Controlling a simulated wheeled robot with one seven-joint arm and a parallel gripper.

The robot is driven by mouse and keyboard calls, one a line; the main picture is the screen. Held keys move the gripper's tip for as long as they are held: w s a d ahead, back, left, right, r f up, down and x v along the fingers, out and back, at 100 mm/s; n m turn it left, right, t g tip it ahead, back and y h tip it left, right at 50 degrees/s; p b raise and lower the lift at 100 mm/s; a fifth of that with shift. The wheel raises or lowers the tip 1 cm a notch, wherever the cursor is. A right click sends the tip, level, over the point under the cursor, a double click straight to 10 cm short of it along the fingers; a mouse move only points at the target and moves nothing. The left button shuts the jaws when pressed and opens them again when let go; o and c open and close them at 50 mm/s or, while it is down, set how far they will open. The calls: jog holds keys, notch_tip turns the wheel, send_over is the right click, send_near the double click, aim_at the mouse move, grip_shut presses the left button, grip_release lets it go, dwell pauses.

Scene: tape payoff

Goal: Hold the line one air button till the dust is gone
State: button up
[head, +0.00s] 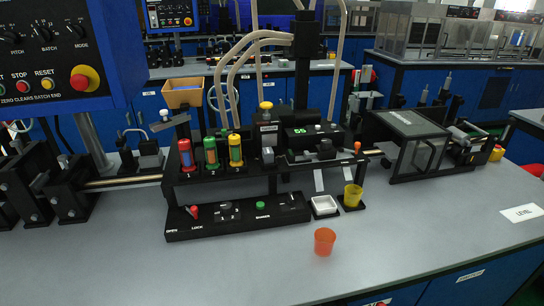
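A black machine (225,185) stands on the grey bench, with a low control panel (180,232) along its front. The panel carries a red-tipped lever (194,211) by the words OPEN and LOCK, a dark dial (226,210), and a green button (260,206) with a small label too blurred to read. I cannot tell for sure which control is the line one air button. A small display (300,131) glows green on top of the machine. No dust can be made out at this size. My gripper is not in view.
An orange cup (324,241) stands near the bench's front; a yellow cup (352,195) and white dish (325,206) sit right of the panel. Red, green and yellow cylinders (211,152) stand above it. A blue control box (70,55) overhangs the left. The grey bench (120,260) is clear front left.

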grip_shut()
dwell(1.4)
